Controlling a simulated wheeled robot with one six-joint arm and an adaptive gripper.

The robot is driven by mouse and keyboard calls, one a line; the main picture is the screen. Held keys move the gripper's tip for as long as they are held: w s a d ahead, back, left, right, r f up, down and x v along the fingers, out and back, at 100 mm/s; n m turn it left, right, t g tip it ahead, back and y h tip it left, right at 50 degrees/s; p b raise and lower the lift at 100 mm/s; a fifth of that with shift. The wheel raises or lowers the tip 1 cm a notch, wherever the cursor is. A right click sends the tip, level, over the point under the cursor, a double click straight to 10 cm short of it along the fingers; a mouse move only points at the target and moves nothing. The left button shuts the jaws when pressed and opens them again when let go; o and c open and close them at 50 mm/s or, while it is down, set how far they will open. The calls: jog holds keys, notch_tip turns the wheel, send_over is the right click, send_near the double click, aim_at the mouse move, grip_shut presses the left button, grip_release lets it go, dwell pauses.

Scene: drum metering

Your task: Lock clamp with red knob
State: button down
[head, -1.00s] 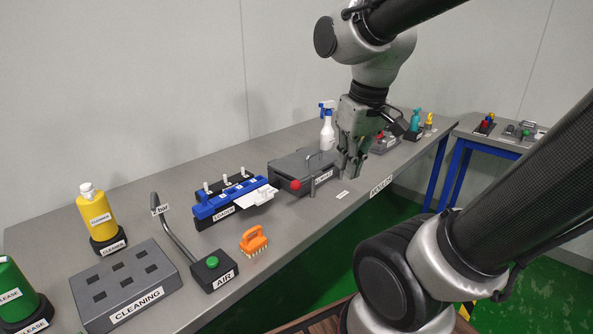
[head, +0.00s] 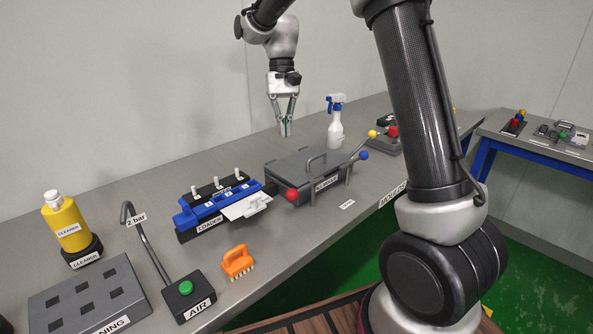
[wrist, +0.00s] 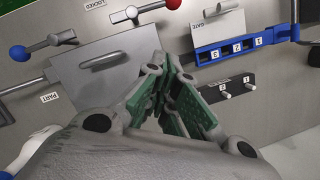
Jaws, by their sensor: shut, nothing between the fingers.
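The red knob (head: 291,195) sits on a lever at the front left corner of a grey lidded box (head: 298,166). The red knob also shows at the top of the wrist view (wrist: 173,3), its lever lying across the box edge near a "LOCKED" label (wrist: 95,4). My gripper (head: 286,133) is shut and empty, pointing down above the table behind the box, apart from the knob. In the wrist view my fingers (wrist: 168,70) with green pads cover part of the box.
Levers with a yellow knob (head: 372,134) and a blue knob (head: 364,155) stand at the box's right. A blue loader (head: 208,207) is to the left, and a white spray bottle (head: 335,125) behind right. An orange brush (head: 237,261) lies in front.

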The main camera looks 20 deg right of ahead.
aim_at(306, 186)
jog(key=shift+s, duration=0.15)
jog(key=shift+f, duration=0.1)
jog(key=x, duration=1)
jog(key=shift+s+f, duration=0.15)
jog(key=shift+s+a+f, duration=0.1)
jog(key=shift+s+a, duration=0.1)
jog(key=shift+s, duration=0.7)
jog(key=shift+s+a+f, duration=0.1)
jog(key=shift+s+a, duration=0.05)
jog(key=shift+s, duration=0.8)
